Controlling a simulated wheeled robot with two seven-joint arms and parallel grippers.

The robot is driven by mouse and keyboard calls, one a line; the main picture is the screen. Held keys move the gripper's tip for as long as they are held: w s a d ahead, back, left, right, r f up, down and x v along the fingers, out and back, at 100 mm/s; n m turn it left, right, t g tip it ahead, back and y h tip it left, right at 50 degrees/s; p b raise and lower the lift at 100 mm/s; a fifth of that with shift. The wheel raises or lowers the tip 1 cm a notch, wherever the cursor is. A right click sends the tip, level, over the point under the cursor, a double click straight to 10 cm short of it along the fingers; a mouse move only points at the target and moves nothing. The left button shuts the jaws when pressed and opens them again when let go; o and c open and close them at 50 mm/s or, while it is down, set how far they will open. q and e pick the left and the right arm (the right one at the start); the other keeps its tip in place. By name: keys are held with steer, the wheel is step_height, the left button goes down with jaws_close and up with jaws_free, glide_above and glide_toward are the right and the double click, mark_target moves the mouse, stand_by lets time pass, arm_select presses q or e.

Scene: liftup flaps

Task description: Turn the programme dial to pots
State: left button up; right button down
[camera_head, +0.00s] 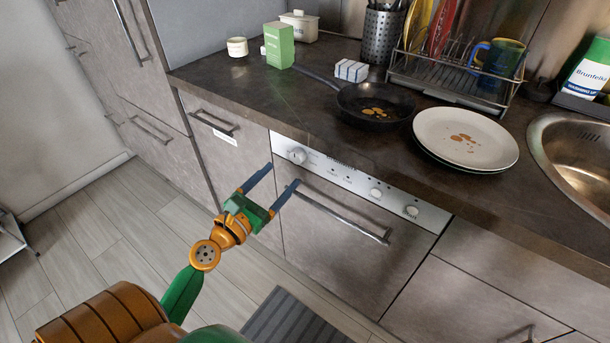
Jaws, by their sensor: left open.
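The dishwasher's light control panel (340,178) runs along the top of its grey door, under the counter edge. A large round dial (297,155) sits at the panel's left end. Two smaller knobs sit farther right, one at mid-right (376,194) and one near the right end (411,211). Which of them is the programme dial, and the markings, are too small to read. My left gripper (282,177) is open and empty, its two blue fingers apart just below and left of the large dial. It does not hold the dial. My right gripper is not in view.
A bar handle (343,216) crosses the dishwasher door below the panel, close to my left gripper. The dark counter (310,113) above carries a frying pan (374,104), stained plates (466,138) and a dish rack (455,84).

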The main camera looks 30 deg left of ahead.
mark_target(295, 159)
arm_select(q)
steer(key=w, duration=0.6)
steer(key=shift+w+a+f+p, duration=0.15)
steer(key=shift+a+p, duration=0.2)
steer(key=shift+p, duration=0.05)
steer(key=shift+w+d, duration=0.1)
steer(key=shift+w, duration=0.1)
jaws_close()
